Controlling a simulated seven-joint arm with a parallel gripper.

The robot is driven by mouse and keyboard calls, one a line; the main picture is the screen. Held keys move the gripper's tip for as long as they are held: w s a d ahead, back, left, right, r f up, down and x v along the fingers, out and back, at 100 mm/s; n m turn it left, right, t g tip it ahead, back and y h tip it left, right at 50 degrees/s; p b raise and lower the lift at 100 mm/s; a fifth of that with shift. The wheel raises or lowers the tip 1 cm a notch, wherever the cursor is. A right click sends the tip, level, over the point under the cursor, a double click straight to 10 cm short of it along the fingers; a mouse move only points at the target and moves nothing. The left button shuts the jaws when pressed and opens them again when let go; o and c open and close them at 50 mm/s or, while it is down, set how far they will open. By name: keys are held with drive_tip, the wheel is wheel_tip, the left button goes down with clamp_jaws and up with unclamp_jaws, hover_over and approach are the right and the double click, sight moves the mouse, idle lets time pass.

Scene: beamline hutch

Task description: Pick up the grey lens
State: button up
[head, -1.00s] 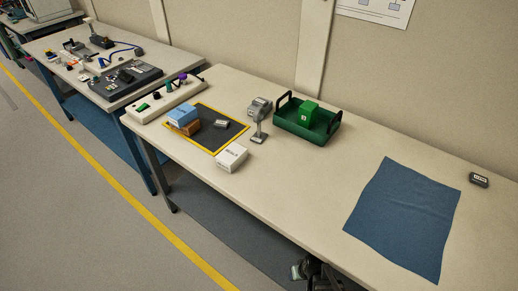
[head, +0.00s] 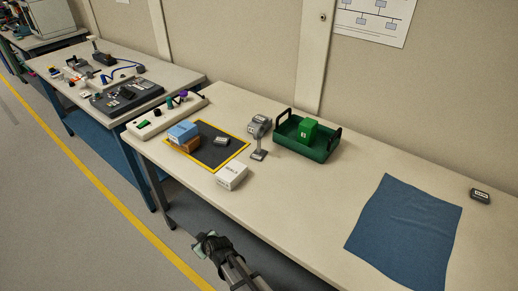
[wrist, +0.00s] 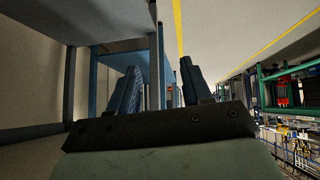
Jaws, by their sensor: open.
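Which thing is the grey lens is not certain. A small grey block with a pale label (head: 221,141) lies on the dark mat with the yellow border (head: 213,167). A similar darker grey block (head: 480,195) lies at the far right of the bench, beyond the blue cloth. My gripper (head: 205,244) is in front of the bench's front edge, low over the floor and apart from both blocks. In the wrist view my gripper (wrist: 162,88) has its two fingers apart with nothing between them. No lens shows there.
Blue (head: 183,131) and brown (head: 189,146) blocks sit at the mat's left. A white box (head: 232,177) stands by its front corner. A grey stand device (head: 259,127) and a green tray (head: 331,150) holding a green block (head: 309,131) are behind. A blue cloth (head: 405,235) lies right; bench between is clear.

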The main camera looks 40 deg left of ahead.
drive_tip(key=w+a+r+n, duration=0.25)
drive_tip(key=a+r, duration=0.35)
drive_tip(key=r, duration=0.3)
drive_tip(key=w+a+r+n+g+h, duration=0.1)
drive_tip(key=a+r+n, duration=0.2)
drive_tip(key=a+r, duration=0.35)
drive_tip(key=w+a+r+n, duration=0.1)
drive_tip(key=a+r+n, duration=0.25)
drive_tip(key=r, duration=0.65)
wheel_tip(320, 180, up, 20)
drive_tip(key=n+h, duration=0.7)
drive_tip(key=n, duration=0.4)
hover_over(259, 126)
drive_tip(key=f, duration=0.7)
drive_tip(key=shift+s+f, duration=0.1)
drive_tip(key=shift+s, duration=0.1)
drive_tip(key=shift+w+f, duration=0.15)
drive_tip(key=shift+f, duration=1.45)
drive_tip(key=shift+w+f, duration=0.15)
drive_tip(key=shift+f, duration=1.45)
clamp_jaws()
